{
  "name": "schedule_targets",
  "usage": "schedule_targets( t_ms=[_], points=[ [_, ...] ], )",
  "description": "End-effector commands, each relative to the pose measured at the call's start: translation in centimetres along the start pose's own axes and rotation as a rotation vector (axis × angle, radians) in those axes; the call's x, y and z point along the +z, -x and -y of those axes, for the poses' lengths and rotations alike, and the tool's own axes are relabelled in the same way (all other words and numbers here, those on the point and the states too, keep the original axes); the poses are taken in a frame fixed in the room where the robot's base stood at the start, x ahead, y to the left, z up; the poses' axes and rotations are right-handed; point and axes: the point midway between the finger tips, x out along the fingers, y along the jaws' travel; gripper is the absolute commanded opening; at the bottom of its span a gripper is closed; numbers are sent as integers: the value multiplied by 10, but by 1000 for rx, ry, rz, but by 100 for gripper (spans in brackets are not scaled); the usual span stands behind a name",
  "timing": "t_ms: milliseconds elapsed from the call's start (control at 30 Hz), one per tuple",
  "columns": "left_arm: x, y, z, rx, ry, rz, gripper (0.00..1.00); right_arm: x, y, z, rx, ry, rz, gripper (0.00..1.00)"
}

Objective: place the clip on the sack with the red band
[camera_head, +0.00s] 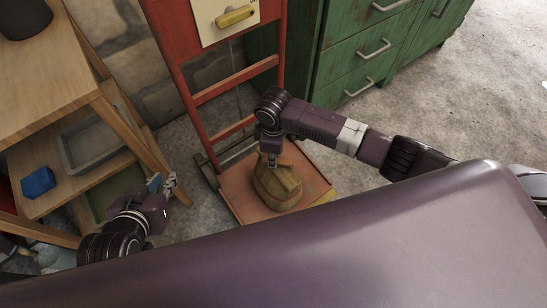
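A tan-brown sack (278,187) sits on the red foot plate of a hand truck; I see no red band on the side that shows. My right gripper (272,161) points down at the top of the sack, at or just above it; its fingers are too small and partly hidden to tell if they grip. My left gripper (165,184) is left of the hand truck, beside the wooden shelf's leg, apart from the sack. A small light-blue bit shows at its fingers; I cannot tell if it is a clip. I cannot make out a clip elsewhere.
The red hand truck (235,81) stands upright behind the sack. A wooden shelf unit (55,75) at left holds a grey tray (92,143) and a blue box (38,183). A green drawer cabinet (350,62) stands behind. The concrete floor (480,110) at right is clear.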

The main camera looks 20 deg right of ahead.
Motion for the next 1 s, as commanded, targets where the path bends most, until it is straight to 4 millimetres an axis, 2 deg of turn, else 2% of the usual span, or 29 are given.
schedule_targets(
  t_ms=[400,433,567,933,1000],
  points=[
    [-3,0,0,1,0,-11,17,0,-4,0,-1,0,1,2],
    [-3,0,0,1,0,-10,17,0,-4,0,-1,0,1,20],
    [-3,0,0,0,0,-10,17,0,-4,0,0,0,1,34],
    [-3,0,0,0,0,-10,17,0,1,0,1,0,0,34],
    [4,2,0,0,1,23,17,0,5,0,1,-1,0,34]
  ],
)
